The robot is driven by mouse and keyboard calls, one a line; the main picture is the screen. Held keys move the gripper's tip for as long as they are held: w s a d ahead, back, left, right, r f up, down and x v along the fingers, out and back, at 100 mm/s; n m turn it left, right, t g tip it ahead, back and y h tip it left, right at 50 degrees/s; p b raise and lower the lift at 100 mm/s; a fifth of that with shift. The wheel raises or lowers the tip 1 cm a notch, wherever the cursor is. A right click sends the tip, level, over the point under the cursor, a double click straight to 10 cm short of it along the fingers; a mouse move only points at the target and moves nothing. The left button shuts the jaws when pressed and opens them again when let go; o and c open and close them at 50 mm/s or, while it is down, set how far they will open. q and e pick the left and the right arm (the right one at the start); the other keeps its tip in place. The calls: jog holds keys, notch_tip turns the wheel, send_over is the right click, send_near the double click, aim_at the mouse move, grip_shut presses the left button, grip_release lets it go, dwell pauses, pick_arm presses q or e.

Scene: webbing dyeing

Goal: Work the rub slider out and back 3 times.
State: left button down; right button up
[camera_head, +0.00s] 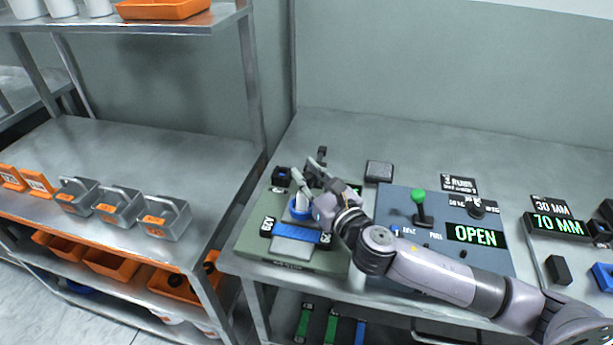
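My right gripper (308,173) reaches in from the right over a green-grey rub fixture (251,237) on the bench. Its two fingers look spread apart, with nothing clearly between them. A white upright piece on a round blue base (296,212) stands on the fixture, just left of and below the fingers. It may be the rub slider, but I cannot tell for sure. A blue webbing strip (294,232) lies across the front of the fixture, over a pale pad (294,248). The gripper and wrist hide the fixture's right part. My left gripper is out of view.
A blue-grey panel (395,207) with a green-knobbed lever (419,200) and an "OPEN" display (475,236) lies under my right arm. A dark block (379,171) sits behind.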

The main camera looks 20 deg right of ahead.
jog(key=o, duration=0.5)
jog(key=shift+c, duration=0.2)
jog(key=s, duration=0.3)
jog(key=s+d, duration=0.1)
jog(key=s, duration=0.3)
jog(key=s+d, duration=0.1)
jog(key=s, duration=0.3)
jog(key=shift+s, duration=0.1)
jog(key=shift+s+d, duration=0.15)
jog(key=shift+s, duration=0.2)
jog(key=shift+r, duration=0.1)
